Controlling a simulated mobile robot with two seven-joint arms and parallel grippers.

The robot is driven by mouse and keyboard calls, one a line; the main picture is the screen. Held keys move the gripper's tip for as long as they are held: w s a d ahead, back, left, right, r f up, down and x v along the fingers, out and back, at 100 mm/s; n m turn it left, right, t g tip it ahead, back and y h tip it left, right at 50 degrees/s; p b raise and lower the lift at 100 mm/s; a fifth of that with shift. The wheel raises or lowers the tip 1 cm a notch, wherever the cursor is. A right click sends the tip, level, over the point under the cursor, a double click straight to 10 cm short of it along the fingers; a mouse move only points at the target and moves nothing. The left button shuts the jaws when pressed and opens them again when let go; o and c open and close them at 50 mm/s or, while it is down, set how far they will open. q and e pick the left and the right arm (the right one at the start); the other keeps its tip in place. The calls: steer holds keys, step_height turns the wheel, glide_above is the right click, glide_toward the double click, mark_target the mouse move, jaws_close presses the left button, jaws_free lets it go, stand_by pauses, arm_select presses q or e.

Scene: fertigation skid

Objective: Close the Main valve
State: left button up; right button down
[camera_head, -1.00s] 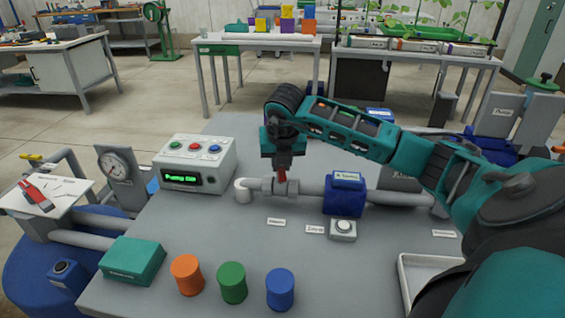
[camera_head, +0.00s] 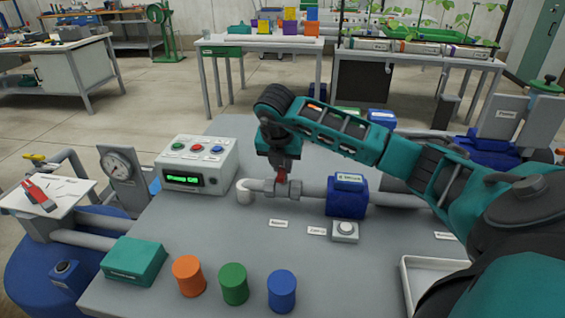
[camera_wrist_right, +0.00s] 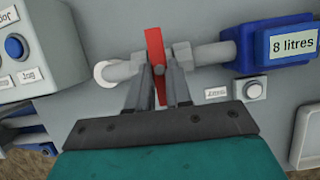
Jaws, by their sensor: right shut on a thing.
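A red valve handle (camera_wrist_right: 155,45) sits on the grey pipe (camera_wrist_right: 211,55) in the right wrist view and stands crosswise to the pipe. My left gripper is not in view.
A blue meter marked 8 litres (camera_wrist_right: 291,45) sits on the pipe to the right. A grey control box (camera_head: 197,163) with buttons stands to the left. Orange (camera_head: 188,276), green (camera_head: 233,284) and blue (camera_head: 282,291) cylinders stand at the front. A white tray (camera_head: 404,275) lies front right.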

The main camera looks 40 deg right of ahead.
steer(key=c, duration=1)
jaws_free()
steer(key=shift+c, duration=0.2)
steer(key=shift+r, duration=0.1)
steer(key=p+v, duration=0.1)
steer(key=v, duration=1.1)
steer(key=shift+a+r, duration=0.15)
steer(key=shift+r, duration=0.2)
